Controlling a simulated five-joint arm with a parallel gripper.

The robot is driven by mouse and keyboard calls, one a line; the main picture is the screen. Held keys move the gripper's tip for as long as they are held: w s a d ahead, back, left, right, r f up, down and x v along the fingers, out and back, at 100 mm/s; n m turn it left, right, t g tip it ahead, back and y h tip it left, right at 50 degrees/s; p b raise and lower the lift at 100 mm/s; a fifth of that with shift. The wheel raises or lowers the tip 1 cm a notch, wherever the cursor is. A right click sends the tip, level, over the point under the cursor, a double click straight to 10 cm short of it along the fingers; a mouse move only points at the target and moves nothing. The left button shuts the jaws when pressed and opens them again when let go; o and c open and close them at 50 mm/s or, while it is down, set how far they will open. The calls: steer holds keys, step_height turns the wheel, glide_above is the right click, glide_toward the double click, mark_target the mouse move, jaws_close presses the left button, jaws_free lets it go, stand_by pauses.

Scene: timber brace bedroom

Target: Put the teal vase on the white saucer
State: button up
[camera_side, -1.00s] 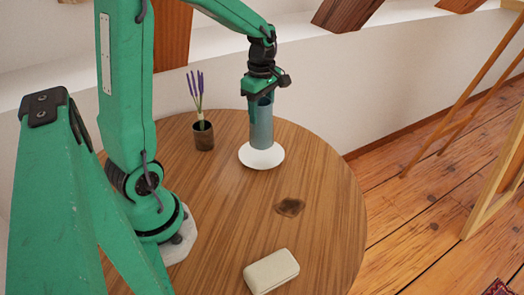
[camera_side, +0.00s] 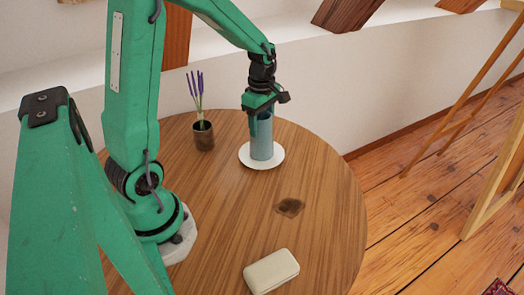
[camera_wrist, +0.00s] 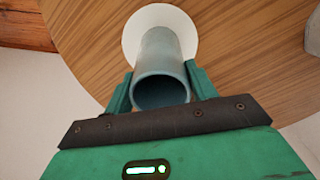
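The teal vase (camera_side: 262,142) is an open-topped cylinder standing upright over the white saucer (camera_side: 247,157), with its base appearing to rest on it. The saucer is a round white disc on the wooden table. My gripper (camera_side: 262,112) is at the vase's upper part, its fingers on either side and shut on it. In the wrist view the vase (camera_wrist: 162,60) sits between the two green fingertips (camera_wrist: 160,88), its open mouth facing the camera. The saucer (camera_wrist: 133,38) shows beyond it. The vase hides part of the saucer.
A dark pot with purple flowers (camera_side: 203,135) stands left of the saucer. A cream rounded box (camera_side: 271,271) lies near the table's front edge. The table's right side is clear.

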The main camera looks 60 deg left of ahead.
steer(key=o, duration=0.3)
steer(key=shift+r, duration=0.1)
step_height(320, 180, up, 12)
stand_by(0.7)
steer(key=shift+r, duration=0.1)
stand_by(0.4)
steer(key=s+d+r+m+t, duration=0.1)
steer(key=s+d+m+t, duration=0.1)
steer(key=s+d+m, duration=0.4)
steer(key=s+d+r+m+t, duration=0.1)
steer(key=s+d+m+t, duration=0.2)
steer(key=m, duration=1.3)
steer(key=s+d, duration=0.3)
steer(key=d, duration=0.1)
steer(key=shift+s+t, duration=0.3)
